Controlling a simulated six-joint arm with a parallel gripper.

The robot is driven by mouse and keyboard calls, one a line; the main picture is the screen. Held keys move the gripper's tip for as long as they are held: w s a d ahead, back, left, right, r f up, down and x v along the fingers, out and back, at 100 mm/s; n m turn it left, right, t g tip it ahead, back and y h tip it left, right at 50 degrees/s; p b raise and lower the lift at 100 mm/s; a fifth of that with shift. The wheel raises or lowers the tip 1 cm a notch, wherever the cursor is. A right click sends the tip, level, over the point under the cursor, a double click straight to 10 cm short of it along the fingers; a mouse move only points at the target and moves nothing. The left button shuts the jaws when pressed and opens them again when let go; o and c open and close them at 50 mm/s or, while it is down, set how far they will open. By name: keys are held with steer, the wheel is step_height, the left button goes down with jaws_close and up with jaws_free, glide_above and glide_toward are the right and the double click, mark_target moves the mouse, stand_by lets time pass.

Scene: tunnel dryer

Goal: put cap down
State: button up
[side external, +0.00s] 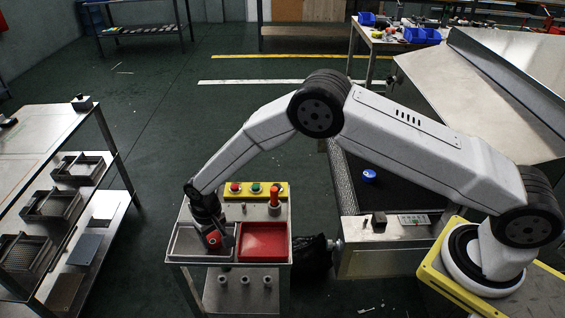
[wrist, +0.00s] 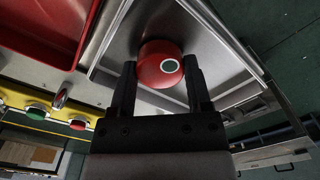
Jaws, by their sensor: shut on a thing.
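A red cap with a white-ringed dark disc (wrist: 160,64) sits between the two black fingers of my gripper (wrist: 161,72) in the wrist view. The gripper is shut on it. In the side view my gripper (side external: 211,232) points down over the grey metal tray (side external: 186,241), with the red cap (side external: 214,240) at its tip near the red tray. The wrist view shows the grey tray (wrist: 122,56) behind the cap. I cannot tell whether the cap touches the tray floor. A blue cap (side external: 370,175) lies on the dark conveyor belt (side external: 400,190).
The red tray (side external: 263,241) adjoins the grey tray on the right. A rack with dark trays (side external: 52,202) is at the left. The grey tray shows bare metal around the cap.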

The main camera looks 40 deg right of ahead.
mark_target(214, 237)
steer(key=shift+f, duration=0.1)
steer(key=o, duration=1.3)
step_height(214, 237, up, 12)
steer(key=shift+r, duration=0.15)
steer(key=shift+d, duration=0.1)
stand_by(0.3)
